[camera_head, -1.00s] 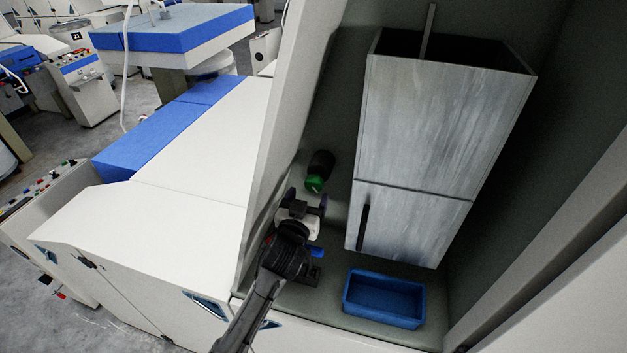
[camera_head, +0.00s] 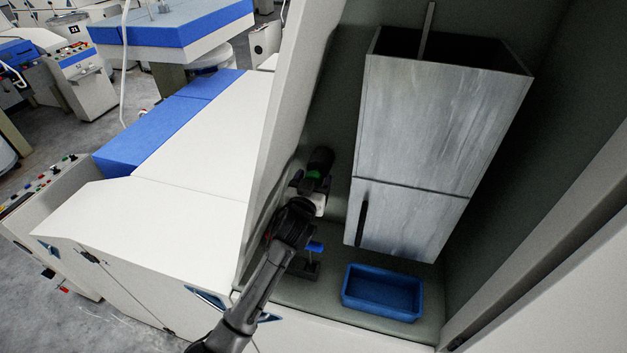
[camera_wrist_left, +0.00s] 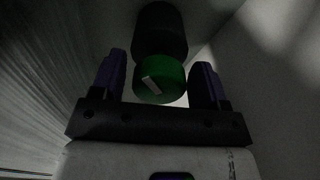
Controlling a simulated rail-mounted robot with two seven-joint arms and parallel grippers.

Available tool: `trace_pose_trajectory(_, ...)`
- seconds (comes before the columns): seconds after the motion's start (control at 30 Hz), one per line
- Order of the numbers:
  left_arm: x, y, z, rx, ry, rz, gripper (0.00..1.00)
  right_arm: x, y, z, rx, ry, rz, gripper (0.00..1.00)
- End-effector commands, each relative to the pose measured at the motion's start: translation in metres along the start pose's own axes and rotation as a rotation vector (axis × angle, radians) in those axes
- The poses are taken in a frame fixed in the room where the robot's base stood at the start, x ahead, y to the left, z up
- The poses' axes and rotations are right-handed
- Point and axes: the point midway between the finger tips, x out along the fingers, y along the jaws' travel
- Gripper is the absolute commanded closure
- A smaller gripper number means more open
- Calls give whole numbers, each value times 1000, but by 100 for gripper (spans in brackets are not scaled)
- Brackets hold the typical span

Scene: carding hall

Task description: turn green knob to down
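The green knob (camera_head: 313,174) sits on the end of a dark cylinder (camera_head: 321,160) inside the grey-green recess, left of the metal cabinet. In the left wrist view the knob (camera_wrist_left: 160,82) faces me, with a short white mark slanting from upper left to lower right. My left gripper (camera_head: 311,182) is at the knob and partly covers it in the head view. In the wrist view its two fingers (camera_wrist_left: 160,62) stand open on either side of the knob. A narrow gap shows at the left finger; contact at the right finger is unclear. My right gripper is out of view.
A grey metal cabinet (camera_head: 440,120) with a dark handle stands right of the knob. A blue bin (camera_head: 383,294) lies below it. A small blue-topped part (camera_head: 315,247) is beside my left arm. A white panel edge (camera_head: 283,110) borders the recess at left.

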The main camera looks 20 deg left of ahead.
Motion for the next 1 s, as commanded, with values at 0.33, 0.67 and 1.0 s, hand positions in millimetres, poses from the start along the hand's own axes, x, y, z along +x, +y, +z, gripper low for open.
trace_pose_trajectory(0.33, 0, 0, 0, 0, 0, 0, 66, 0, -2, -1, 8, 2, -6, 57)
trace_pose_trajectory(0.67, 0, 0, 0, 37, 0, 0, 73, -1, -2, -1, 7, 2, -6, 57)
trace_pose_trajectory(1.0, 0, -1, -1, 269, -1, -1, 73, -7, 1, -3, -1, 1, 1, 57)
